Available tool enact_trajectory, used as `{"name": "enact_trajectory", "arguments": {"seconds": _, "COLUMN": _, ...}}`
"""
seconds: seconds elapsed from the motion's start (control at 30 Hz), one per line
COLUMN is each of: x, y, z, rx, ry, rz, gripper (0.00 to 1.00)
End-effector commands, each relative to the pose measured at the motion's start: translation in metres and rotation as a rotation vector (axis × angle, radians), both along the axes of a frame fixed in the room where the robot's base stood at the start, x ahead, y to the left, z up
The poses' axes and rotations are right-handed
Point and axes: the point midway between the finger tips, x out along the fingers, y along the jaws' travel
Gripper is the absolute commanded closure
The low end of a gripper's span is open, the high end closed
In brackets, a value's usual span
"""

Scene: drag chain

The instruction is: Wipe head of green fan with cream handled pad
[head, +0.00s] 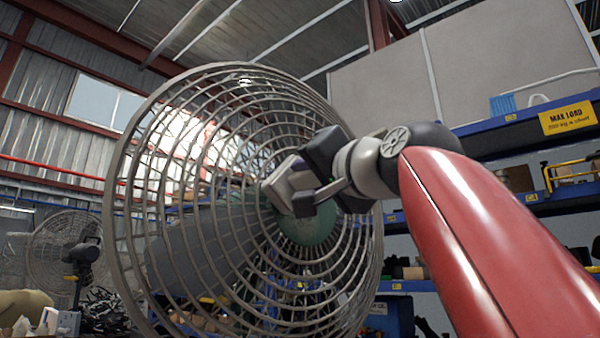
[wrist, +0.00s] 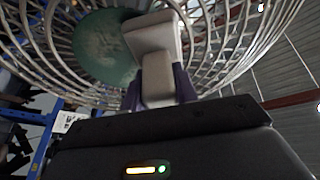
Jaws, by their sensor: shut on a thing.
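The green fan's head is a large round wire cage (head: 125,200) that fills the middle of the head view, with a green hub (head: 308,228) at its centre. The cage (wrist: 45,45) and green hub (wrist: 100,45) also show in the wrist view. My gripper (head: 312,185) is in front of the cage near the hub, shut on the cream handled pad (head: 279,188). In the wrist view the pad (wrist: 150,35) is a pale block with its handle between the fingers. It overlaps the hub and cage; I cannot tell whether it touches the wires.
Blue shelving (head: 530,203) with boxes and a yellow load sign (head: 568,118) stands behind on the right. A second caged fan (head: 60,245) stands at the far left, with clutter below it. My red arm takes up the lower right.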

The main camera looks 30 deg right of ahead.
Motion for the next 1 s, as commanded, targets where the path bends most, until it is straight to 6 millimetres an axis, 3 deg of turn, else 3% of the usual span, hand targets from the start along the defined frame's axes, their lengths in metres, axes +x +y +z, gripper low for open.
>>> {"name": "enact_trajectory", "arguments": {"seconds": 0.23, "x": 0.004, "y": -0.022, "z": 0.002, "rx": 0.003, "ry": 0.003, "rz": 0.001, "gripper": 0.89}}
{"name": "enact_trajectory", "arguments": {"seconds": 1.0, "x": 0.016, "y": -0.067, "z": -0.001, "rx": 0.001, "ry": 0.003, "rz": 0.000, "gripper": 0.89}}
